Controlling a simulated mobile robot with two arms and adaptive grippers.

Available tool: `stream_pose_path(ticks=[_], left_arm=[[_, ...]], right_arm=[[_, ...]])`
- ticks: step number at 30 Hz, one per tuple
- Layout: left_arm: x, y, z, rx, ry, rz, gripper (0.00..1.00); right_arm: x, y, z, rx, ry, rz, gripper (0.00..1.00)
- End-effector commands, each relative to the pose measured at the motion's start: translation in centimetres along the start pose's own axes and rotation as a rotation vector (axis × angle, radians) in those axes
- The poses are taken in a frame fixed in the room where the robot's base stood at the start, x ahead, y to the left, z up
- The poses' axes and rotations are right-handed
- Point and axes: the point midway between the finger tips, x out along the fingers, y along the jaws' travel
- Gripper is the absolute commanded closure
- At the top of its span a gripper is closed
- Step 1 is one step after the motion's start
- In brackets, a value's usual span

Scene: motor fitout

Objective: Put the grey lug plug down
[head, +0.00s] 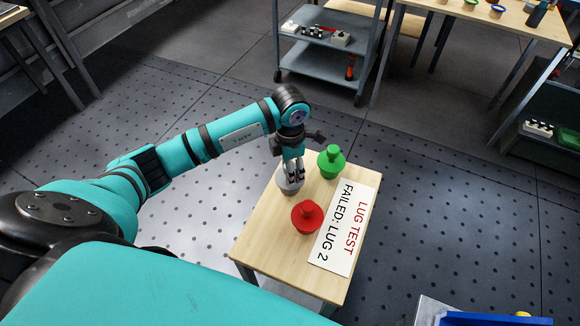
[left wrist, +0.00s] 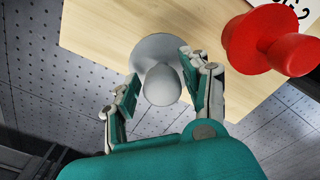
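The grey lug plug (head: 288,185) stands on the small wooden table near its left edge. In the left wrist view the plug (left wrist: 162,86) shows its round knob above a wider disc base, which appears to rest on the tabletop. My left gripper (head: 292,175) points down over it. In the left wrist view the fingers (left wrist: 161,72) are spread on both sides of the knob, with slim gaps showing, so the gripper looks open around it. The gripper partly hides the plug in the head view. My right gripper is not in view.
A red plug (head: 307,216) and a green plug (head: 331,161) stand close by on the wooden table (head: 262,238). A white sign (head: 342,230) reading "LUG TEST FAILED: LUG 2" lies on the right. A grey cart (head: 325,62) stands beyond on open floor.

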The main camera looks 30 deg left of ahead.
Motion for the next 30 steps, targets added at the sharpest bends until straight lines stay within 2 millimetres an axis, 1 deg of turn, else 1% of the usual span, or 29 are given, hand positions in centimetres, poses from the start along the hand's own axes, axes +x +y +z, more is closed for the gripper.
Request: stream_pose_path(ticks=[8, 11, 14, 24, 27, 30], left_arm=[[-0.1, 0.0, 0.0, 0.000, -0.001, 0.001, 0.48], [-0.6, 0.1, 0.0, 0.000, -0.002, 0.002, 0.48], [-2.0, 0.2, 0.1, 0.001, -0.004, 0.004, 0.48], [-9.0, 0.1, 0.1, 0.000, -0.005, 0.004, 0.48], [-10.5, 0.1, 0.1, 0.000, -0.003, 0.003, 0.48], [-11.5, 0.1, 0.0, -0.001, -0.002, 0.002, 0.48]], right_arm=[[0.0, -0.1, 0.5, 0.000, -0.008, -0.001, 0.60], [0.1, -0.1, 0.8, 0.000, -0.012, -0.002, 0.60], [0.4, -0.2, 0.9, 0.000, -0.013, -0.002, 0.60], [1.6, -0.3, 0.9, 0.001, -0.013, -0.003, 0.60], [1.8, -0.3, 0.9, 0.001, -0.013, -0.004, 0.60], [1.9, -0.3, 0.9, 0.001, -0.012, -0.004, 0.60]])
